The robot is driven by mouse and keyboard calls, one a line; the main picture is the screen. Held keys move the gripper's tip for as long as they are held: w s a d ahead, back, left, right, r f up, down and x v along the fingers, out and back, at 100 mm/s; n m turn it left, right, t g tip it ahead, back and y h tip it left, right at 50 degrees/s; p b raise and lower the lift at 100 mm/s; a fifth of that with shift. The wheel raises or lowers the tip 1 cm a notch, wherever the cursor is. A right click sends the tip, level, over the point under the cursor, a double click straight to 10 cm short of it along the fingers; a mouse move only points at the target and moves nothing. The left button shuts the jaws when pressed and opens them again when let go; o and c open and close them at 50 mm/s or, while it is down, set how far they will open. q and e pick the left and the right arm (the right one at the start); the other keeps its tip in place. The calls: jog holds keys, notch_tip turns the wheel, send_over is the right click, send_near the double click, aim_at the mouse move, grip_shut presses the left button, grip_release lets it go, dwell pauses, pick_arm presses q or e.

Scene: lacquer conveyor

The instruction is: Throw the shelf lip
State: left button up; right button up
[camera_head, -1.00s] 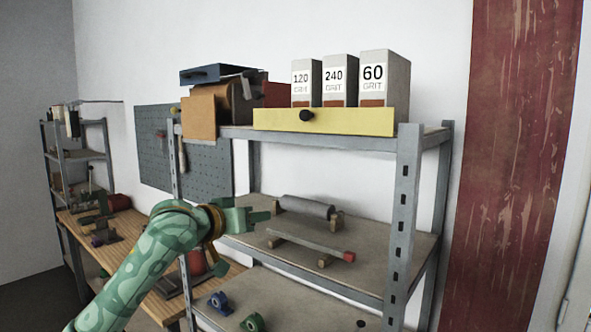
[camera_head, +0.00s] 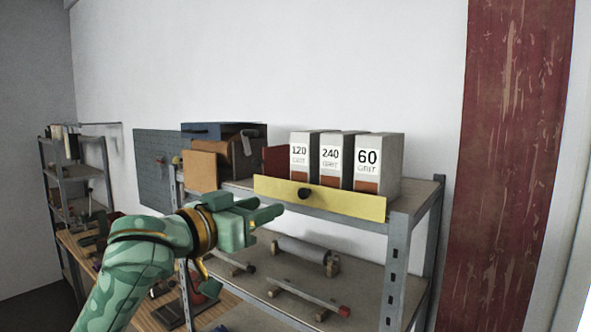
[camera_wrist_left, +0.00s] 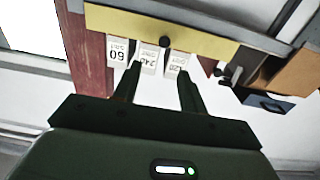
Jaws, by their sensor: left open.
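The shelf lip is a yellow board (camera_head: 345,203) along the front edge of the metal shelf's top level, with a dark round knob (camera_head: 304,193) on its face. It stands upright in front of three grit boxes. My left gripper (camera_head: 268,212) is open and empty, in front of and a little below the lip's left end in the head view. In the left wrist view the lip (camera_wrist_left: 195,38) runs across the top, beyond the two fingers (camera_wrist_left: 158,85), with its knob visible. The fingers look apart from it. My right gripper is not in view.
Boxes marked 120 (camera_head: 299,158), 240 (camera_head: 330,160) and 60 (camera_head: 367,163) stand behind the lip. A brown board (camera_head: 202,172) and dark blue case (camera_head: 200,131) are at the left. A grey roller (camera_head: 303,249) and a red-ended bar (camera_head: 310,297) lie on the lower shelf.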

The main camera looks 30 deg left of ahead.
aim_at(301, 194)
pick_arm(q)
jog(key=shift+y, duration=0.3)
jog(key=w+p, duration=0.2)
jog(key=w, duration=0.3)
jog(key=w+p, duration=0.2)
jog(key=w, duration=0.4)
jog(key=shift+w+d+f, duration=0.1)
jog(key=shift+d+f, duration=0.05)
jog(key=shift+d, duration=0.05)
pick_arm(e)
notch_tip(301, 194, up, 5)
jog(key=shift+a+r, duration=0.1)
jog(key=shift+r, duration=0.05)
pick_arm(q)
grip_shut()
